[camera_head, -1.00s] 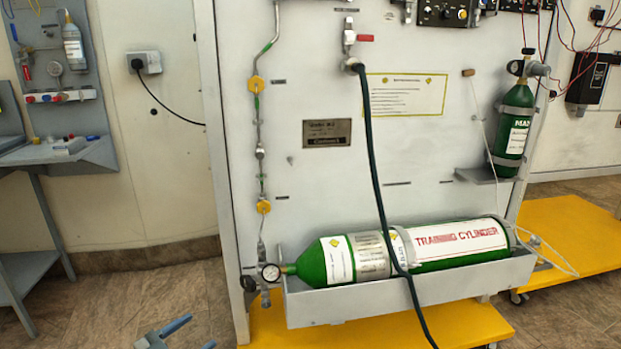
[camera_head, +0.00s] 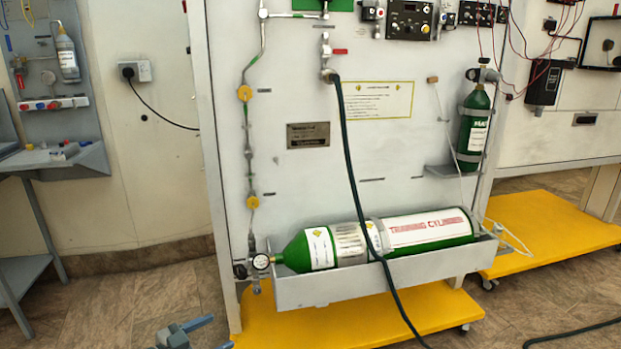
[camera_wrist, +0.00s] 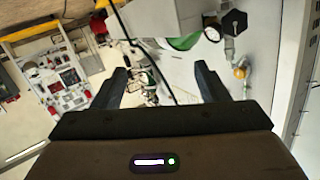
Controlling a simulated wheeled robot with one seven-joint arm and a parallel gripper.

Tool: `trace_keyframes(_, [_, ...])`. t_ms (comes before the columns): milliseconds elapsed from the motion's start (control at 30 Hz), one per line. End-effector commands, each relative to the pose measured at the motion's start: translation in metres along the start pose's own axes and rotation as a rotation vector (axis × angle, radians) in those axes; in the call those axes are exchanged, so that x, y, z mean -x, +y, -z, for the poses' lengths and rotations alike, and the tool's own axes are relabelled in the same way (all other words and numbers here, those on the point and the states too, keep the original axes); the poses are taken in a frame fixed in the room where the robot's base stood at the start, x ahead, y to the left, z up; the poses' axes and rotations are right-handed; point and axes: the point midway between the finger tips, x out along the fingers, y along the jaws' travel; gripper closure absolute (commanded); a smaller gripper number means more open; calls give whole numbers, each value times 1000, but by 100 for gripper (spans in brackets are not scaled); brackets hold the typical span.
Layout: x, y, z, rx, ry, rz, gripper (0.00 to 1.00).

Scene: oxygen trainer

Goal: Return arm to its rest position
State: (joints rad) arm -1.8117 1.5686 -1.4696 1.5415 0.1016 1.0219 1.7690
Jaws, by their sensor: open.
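My gripper (camera_wrist: 160,85) shows in the wrist view with its two dark fingers wide apart and nothing between them. The wrist view is turned, and the trainer panel lies beyond the fingers. In the head view only a small grey and blue part of my arm shows at the bottom edge, left of the trainer. The trainer panel (camera_head: 300,190) stands in front of me. A large green training cylinder (camera_head: 430,229) lies in a grey tray (camera_head: 380,279) at its foot, apart from my arm. A round gauge (camera_head: 261,261) sits at the cylinder's left end.
A dark hose (camera_head: 349,160) hangs from a valve down past the tray to the floor. A smaller green cylinder (camera_head: 475,127) stands upright at the right. The yellow base (camera_head: 345,318) juts out below. A grey bench (camera_head: 60,160) stands at left, with open floor between.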

Motion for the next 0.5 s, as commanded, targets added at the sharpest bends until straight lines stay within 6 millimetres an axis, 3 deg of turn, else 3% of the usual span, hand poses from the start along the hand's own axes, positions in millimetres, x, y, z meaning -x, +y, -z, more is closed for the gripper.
trace_keyframes(267, [-78,34,39,108,-167,-220,33])
trace_keyframes(500, [-148,96,81,248,-471,-445,33])
